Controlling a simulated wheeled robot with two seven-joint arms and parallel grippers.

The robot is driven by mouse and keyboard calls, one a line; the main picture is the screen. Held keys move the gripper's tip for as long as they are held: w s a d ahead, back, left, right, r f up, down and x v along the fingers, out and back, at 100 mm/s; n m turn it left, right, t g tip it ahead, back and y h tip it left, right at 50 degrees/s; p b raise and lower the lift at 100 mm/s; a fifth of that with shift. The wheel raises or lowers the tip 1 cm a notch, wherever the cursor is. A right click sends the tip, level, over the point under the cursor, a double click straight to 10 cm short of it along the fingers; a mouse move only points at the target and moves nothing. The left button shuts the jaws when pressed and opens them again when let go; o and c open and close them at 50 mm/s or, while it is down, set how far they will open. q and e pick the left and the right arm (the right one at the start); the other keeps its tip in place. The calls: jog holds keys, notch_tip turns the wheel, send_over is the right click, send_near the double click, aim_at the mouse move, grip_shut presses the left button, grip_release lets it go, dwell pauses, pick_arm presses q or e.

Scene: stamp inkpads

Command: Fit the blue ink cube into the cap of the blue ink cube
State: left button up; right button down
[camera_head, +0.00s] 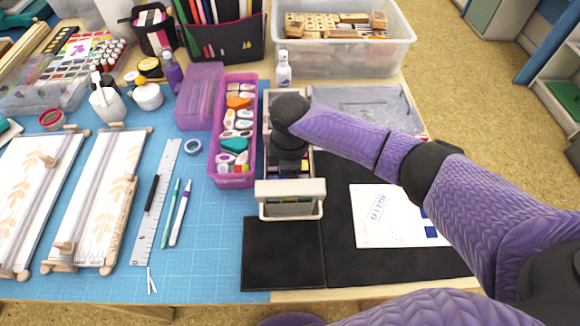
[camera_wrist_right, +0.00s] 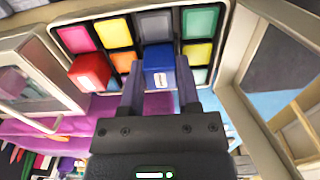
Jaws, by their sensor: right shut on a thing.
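The blue ink cube (camera_wrist_right: 158,72), a blue block with a white label on its face, is between the two fingers of my right gripper (camera_wrist_right: 160,84) in the right wrist view. The gripper is shut on it, above or in the row of colored ink pads in the light case (camera_wrist_right: 236,60). I cannot tell how deep the cube sits or which piece is its cap. In the head view my right arm reaches in from the right, and its dark wrist (camera_head: 290,115) hides most of the case and the cube. My left gripper is not in view.
A red cube (camera_wrist_right: 91,70) stands raised left of the blue one.

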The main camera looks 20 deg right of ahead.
jog(key=shift+f, duration=0.2)
jog(key=shift+c, duration=1.6)
grip_release()
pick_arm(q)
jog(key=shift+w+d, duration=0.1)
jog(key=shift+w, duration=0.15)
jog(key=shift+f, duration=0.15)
pick_arm(e)
jog(key=shift+f+b, duration=0.3)
jog(key=shift+b, duration=0.45)
jog(key=r+p, duration=0.1)
jog(key=r, duration=0.2)
jog(key=r+p, duration=0.2)
jog(key=r, duration=0.1)
jog(key=r+p, duration=0.2)
jog(key=r, duration=0.1)
jog(key=shift+a+r, duration=0.25)
jog(key=shift+r, duration=0.05)
jog(key=shift+r+p, duration=0.35)
jog(key=shift+r, duration=0.05)
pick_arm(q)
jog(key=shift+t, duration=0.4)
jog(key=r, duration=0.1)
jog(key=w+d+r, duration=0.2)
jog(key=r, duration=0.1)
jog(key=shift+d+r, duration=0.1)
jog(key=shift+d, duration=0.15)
pick_arm(e)
jog(key=shift+r, duration=0.1)
